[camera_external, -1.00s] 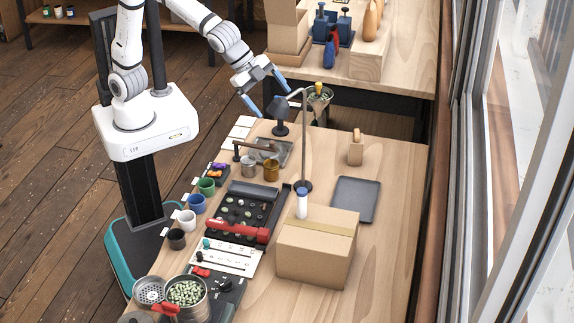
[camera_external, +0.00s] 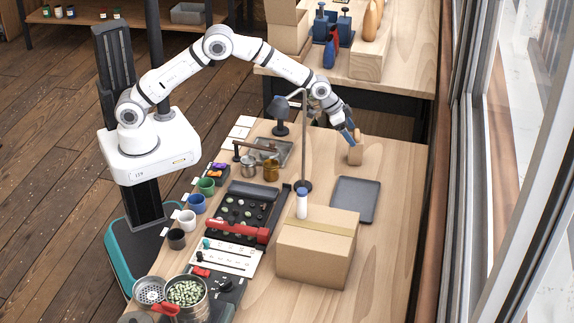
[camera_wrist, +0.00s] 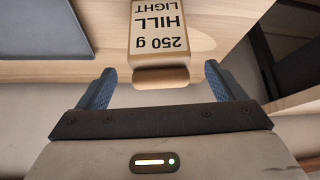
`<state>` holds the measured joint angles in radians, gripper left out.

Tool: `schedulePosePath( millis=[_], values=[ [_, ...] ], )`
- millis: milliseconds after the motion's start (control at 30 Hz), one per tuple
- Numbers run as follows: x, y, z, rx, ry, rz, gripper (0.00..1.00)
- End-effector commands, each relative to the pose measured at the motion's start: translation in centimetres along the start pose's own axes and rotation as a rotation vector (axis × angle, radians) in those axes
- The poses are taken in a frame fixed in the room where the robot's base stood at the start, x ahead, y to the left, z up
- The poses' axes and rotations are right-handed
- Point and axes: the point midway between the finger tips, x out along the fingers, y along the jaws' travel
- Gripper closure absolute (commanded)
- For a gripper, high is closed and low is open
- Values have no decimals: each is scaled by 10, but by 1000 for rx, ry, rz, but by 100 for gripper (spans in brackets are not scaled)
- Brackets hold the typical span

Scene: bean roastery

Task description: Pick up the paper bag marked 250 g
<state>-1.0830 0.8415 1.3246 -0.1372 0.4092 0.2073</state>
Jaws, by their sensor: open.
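The tan paper bag marked 250 g (camera_external: 355,153) stands upright on the wooden table, near its far right end. In the wrist view the bag (camera_wrist: 159,38) shows "250 g HILL LIGHT" upside down, with its folded end toward me. My gripper (camera_external: 350,138) is at the bag from above and the left in the outside view. In the wrist view my gripper (camera_wrist: 158,85) is open, with one blue finger to each side of the bag's near end. A gap shows on both sides. The bag's far end is cut off by the frame.
A dark grey tray (camera_external: 354,200) lies in front of the bag. A large cardboard box (camera_external: 317,255) stands nearer the camera, with a white bottle (camera_external: 302,204) by it. A thin lamp post (camera_external: 304,140) stands left of the bag. The table is bare right of the tray.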

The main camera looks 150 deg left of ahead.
Motion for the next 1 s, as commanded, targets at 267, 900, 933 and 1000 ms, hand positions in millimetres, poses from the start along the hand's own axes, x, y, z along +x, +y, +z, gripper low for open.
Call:
schedulePosePath(
  millis=[267,900,933,1000],
  values=[
    [27,0,-1,2,-3,0,11],
    [64,0,-2,4,-1,0,14],
    [64,0,-2,4,-1,0,16],
    [64,0,-2,4,-1,0,22]
  ],
)
